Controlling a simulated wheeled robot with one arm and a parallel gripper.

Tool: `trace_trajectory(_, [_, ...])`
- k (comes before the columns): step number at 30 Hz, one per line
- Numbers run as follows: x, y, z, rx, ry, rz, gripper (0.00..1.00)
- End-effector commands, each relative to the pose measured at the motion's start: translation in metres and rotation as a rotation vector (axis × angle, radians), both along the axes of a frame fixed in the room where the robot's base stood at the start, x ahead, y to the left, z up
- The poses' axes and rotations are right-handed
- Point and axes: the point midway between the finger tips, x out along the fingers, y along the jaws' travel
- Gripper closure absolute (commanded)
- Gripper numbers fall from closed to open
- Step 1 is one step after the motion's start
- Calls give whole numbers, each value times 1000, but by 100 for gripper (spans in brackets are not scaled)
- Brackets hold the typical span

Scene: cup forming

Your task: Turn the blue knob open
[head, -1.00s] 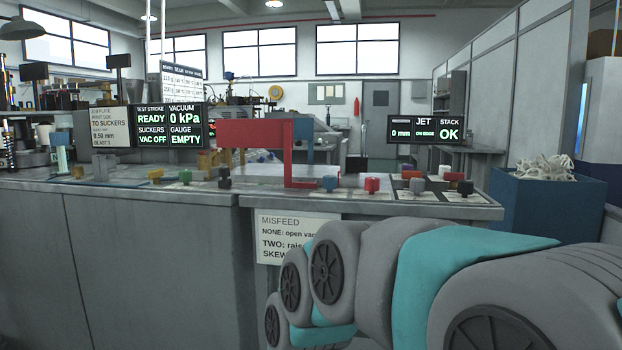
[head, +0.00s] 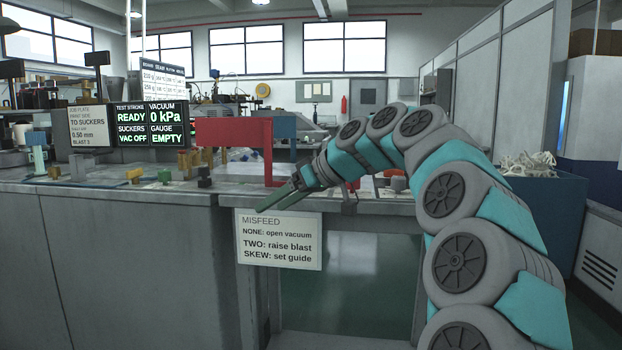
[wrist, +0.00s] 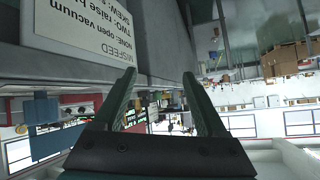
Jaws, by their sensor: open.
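The blue knob does not show now in the head view. My arm covers the stretch of bench top to the right of the red frame, where it stood. My gripper (head: 272,208) is open and empty in front of the bench's front edge, just above the MISFEED sign, with its fingers pointing left. In the wrist view my gripper (wrist: 158,74) shows two separate fingers with nothing between them. That view is upside down and shows no blue knob that I can make out.
The MISFEED sign (head: 280,240) hangs on the bench front, close to my fingers. A red frame (head: 238,135) stands on the bench. Yellow (head: 134,174), green (head: 165,176) and black (head: 205,180) knobs stand left. Displays (head: 150,124) read VAC OFF and EMPTY. A dark blue bin (head: 540,210) stands right.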

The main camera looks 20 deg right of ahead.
Motion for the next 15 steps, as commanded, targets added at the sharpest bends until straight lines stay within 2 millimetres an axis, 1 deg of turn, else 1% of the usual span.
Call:
trace_trajectory(1, [12, -25, 11, 4, -52, -24, 26])
trace_trajectory(2, [17, -39, 16, 2, -79, -34, 26])
trace_trajectory(3, [23, -57, 24, -3, -118, -49, 26])
trace_trajectory(6, [32, -96, 37, -18, -194, -84, 26])
trace_trajectory(10, [36, -130, 47, -40, -258, -118, 26])
trace_trajectory(12, [37, -142, 50, -49, -280, -129, 26])
trace_trajectory(15, [38, -151, 52, -56, -295, -139, 26])
